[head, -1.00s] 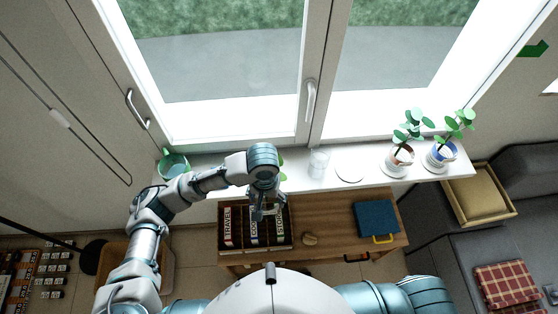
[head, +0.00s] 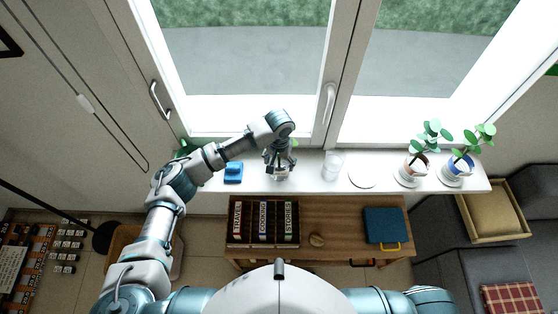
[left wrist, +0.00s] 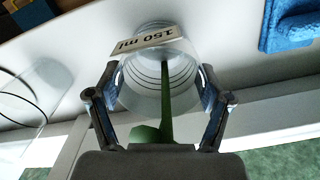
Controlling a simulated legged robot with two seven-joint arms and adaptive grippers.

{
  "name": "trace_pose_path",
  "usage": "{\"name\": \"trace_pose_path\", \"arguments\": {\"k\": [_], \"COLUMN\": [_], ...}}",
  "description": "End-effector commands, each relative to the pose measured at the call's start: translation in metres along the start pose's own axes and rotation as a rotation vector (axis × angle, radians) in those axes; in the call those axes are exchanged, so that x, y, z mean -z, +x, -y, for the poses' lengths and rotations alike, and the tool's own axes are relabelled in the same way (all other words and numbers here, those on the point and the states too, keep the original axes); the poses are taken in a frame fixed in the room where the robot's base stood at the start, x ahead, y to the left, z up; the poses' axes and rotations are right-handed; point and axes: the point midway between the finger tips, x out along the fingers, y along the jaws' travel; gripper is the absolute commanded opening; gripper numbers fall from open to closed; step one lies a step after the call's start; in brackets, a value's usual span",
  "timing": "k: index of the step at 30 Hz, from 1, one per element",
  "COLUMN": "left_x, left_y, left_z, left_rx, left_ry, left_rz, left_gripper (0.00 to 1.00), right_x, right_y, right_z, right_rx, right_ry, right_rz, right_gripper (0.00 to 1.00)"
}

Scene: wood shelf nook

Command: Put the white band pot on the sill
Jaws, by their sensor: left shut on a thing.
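A pale, see-through-looking pot (left wrist: 155,85) with a green stem and a label reading "150 ml" is between the fingers of my left gripper (left wrist: 160,100). I take it for the white band pot. In the head view my left gripper (head: 279,162) is over the left part of the white sill (head: 315,181), shut on this pot. The pot (head: 280,175) is mostly hidden under the fingers there, with a leaf showing beside them. I cannot tell whether its base touches the sill. My right gripper is not in view.
A blue sponge-like thing (head: 233,172) is left of the gripper on the sill. A clear glass (head: 332,166), an empty white saucer (head: 362,175), a brown-banded plant pot (head: 412,168) and a blue-banded one (head: 457,168) stand right. Books (head: 263,221) are on the wooden table (head: 340,212) below.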

Motion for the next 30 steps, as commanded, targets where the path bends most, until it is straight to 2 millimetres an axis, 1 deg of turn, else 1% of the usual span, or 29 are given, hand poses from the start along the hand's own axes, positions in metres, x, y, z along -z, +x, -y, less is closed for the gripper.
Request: {"name": "trace_pose_path", "arguments": {"k": [7, 8, 9, 10, 16, 20, 22, 26, 30], "left_x": [0.000, 0.000, 0.000, 0.000, -0.001, -0.001, 0.000, 0.001, 0.001], "left_y": [0.000, 0.000, 0.001, 0.001, 0.001, 0.000, -0.003, -0.021, -0.052], "left_z": [0.000, 0.000, 0.001, 0.001, 0.003, 0.003, 0.002, 0.000, -0.001], "left_rx": [-0.002, -0.001, -0.001, -0.001, -0.004, -0.004, -0.004, -0.003, -0.003], "left_ry": [0.000, 0.000, 0.000, 0.000, -0.001, 0.000, 0.000, 0.000, 0.001], "left_rz": [-0.002, -0.002, -0.002, -0.001, -0.002, -0.002, -0.002, -0.004, -0.005], "left_gripper": [0.30, 0.86, 0.96, 1.00, 1.00, 1.00, 1.00, 1.00, 1.00], "right_x": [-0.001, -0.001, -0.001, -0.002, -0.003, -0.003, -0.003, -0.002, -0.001], "right_y": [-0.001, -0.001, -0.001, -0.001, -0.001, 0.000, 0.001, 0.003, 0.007], "right_z": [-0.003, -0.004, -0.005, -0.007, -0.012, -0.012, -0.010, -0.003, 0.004], "right_rx": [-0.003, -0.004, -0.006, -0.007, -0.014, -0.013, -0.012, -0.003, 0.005], "right_ry": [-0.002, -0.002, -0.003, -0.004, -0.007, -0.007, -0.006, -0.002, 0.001], "right_rz": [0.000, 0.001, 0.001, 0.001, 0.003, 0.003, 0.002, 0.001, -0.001], "right_gripper": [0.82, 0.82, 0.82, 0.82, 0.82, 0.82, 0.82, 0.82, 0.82]}}
